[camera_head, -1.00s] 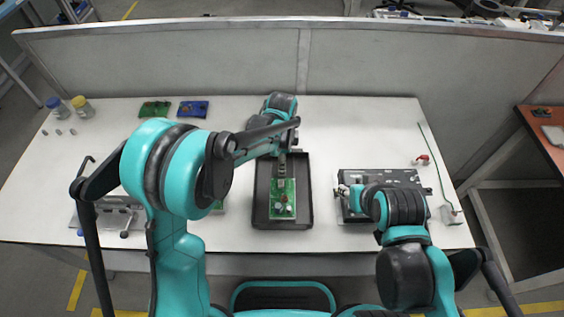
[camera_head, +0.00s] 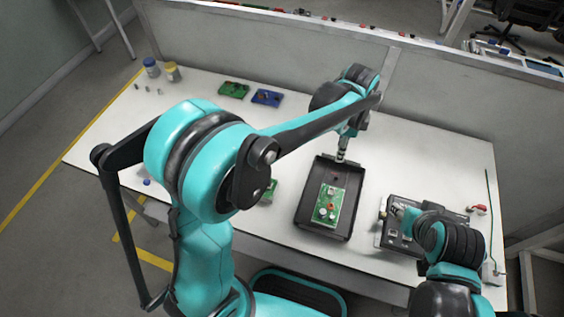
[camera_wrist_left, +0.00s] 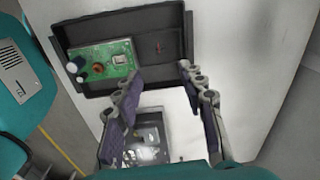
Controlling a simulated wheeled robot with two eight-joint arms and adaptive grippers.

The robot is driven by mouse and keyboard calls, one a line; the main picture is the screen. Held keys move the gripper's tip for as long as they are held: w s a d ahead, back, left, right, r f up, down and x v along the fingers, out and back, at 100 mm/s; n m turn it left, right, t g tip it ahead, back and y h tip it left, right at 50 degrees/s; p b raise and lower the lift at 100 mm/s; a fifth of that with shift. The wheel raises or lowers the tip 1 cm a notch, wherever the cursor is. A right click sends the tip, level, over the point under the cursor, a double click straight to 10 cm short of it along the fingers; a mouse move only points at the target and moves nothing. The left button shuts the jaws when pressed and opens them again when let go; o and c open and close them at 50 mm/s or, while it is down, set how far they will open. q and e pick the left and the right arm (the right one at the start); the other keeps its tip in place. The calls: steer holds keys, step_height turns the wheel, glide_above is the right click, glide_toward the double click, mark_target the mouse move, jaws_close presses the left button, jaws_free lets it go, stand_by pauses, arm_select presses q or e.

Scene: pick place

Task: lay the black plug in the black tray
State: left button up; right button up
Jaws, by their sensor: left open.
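The black tray (camera_head: 313,222) lies on the white table and holds a green circuit board (camera_head: 328,204). A small dark piece with a reddish mark (camera_head: 337,179) lies on the tray floor beyond the board. It also shows in the left wrist view (camera_wrist_left: 158,47), apart from the board; it looks like the black plug, but is too small to be sure. My left gripper (camera_head: 342,154) is at the tray's far end. In the left wrist view its fingers (camera_wrist_left: 160,84) are spread with nothing between them. My right gripper (camera_head: 396,210) is by the black case, its fingers unclear.
The black case (camera_head: 394,238) stands right of the tray. Green (camera_head: 234,90) and blue (camera_head: 266,97) boards and two jars (camera_head: 172,72) are at the back left. A low partition borders the back.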

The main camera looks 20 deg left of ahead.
arm_select(q)
steer(key=s+a+r+n+t, duration=0.2)
steer(key=s+a+n+t, duration=0.1)
steer(key=s+a+n, duration=0.5)
steer(key=s+a+r+n+t, duration=0.3)
steer(key=s+a+n, duration=0.5)
steer(key=s+n, duration=0.1)
steer(key=shift+s+a+t, duration=0.15)
steer(key=shift+a+t, duration=0.15)
steer(key=shift+t, duration=0.1)
